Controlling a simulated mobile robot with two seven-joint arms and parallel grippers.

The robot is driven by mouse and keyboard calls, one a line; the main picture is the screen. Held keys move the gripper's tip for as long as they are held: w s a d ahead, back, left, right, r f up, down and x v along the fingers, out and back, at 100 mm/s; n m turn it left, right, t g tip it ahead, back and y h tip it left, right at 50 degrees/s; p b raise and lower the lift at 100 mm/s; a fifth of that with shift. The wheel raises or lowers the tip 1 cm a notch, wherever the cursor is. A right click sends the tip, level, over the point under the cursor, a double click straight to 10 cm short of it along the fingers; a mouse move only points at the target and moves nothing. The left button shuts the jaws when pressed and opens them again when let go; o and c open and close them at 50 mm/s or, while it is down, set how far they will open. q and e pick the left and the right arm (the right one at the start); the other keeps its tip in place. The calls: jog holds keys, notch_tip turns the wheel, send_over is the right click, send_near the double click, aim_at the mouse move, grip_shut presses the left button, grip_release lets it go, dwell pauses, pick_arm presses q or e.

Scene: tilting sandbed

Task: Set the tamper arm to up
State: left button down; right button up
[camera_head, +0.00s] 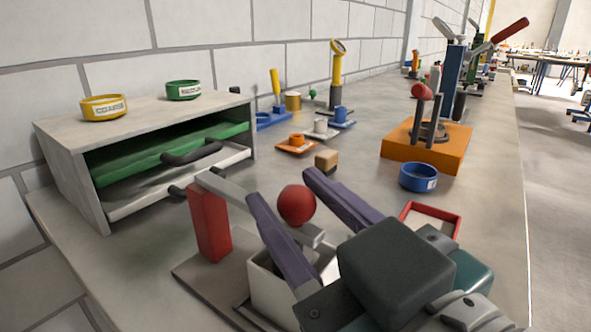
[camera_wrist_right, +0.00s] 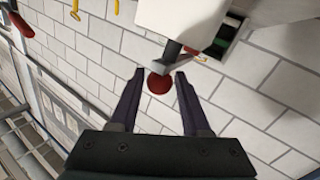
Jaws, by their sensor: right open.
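The tamper arm (camera_head: 232,193) is a grey bar running from the top of a red post (camera_head: 210,222) out over a white open box (camera_head: 272,292). A red ball knob (camera_head: 297,204) sits toward its free end. The bar looks lowered over the box; its exact angle is hard to tell. My right gripper (camera_head: 280,186) is open, with its purple fingers on either side of the knob. In the right wrist view, the knob (camera_wrist_right: 159,83) shows between the open fingertips (camera_wrist_right: 160,74), with gaps beside it. My left gripper is not in view.
A grey cabinet (camera_head: 70,165) with green and grey drawers stands at left. A wooden cube (camera_head: 326,160), a blue bowl (camera_head: 418,177), a red-rimmed tray (camera_head: 432,220) and an orange block with a lever (camera_head: 440,148) stand beyond my gripper.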

jog(key=shift+w, duration=0.1)
jog(key=shift+c, duration=0.2)
grip_shut()
dwell(1.3)
